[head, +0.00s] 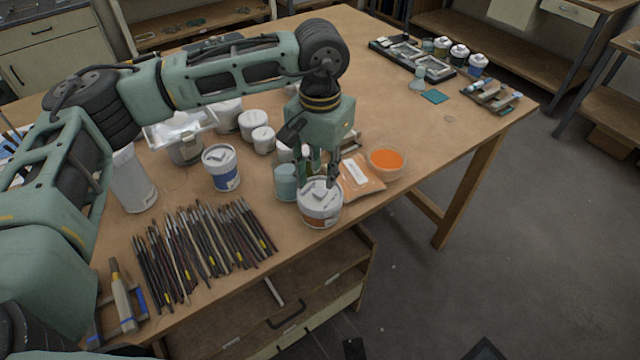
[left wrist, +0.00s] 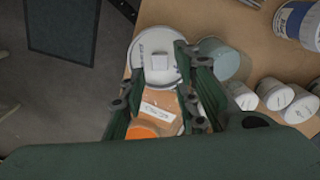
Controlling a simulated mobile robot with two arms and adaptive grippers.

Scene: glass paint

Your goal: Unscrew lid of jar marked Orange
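A white-lidded jar (head: 320,214) with an orange-brown band stands near the table's front edge; I cannot read its marking. Its round white lid (left wrist: 147,40) has a raised pale block on top and appears to be on the jar. My left gripper (head: 319,178) points down just above the lid. In the left wrist view the left gripper (left wrist: 160,72) is open, with its fingers apart on either side of the lid's middle. I cannot tell whether they touch it. My right gripper is not in view.
A bluish jar (head: 287,182) stands close to the left of the jar. An orange packet (head: 362,180) and a bowl of orange powder (head: 387,161) are to the right.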

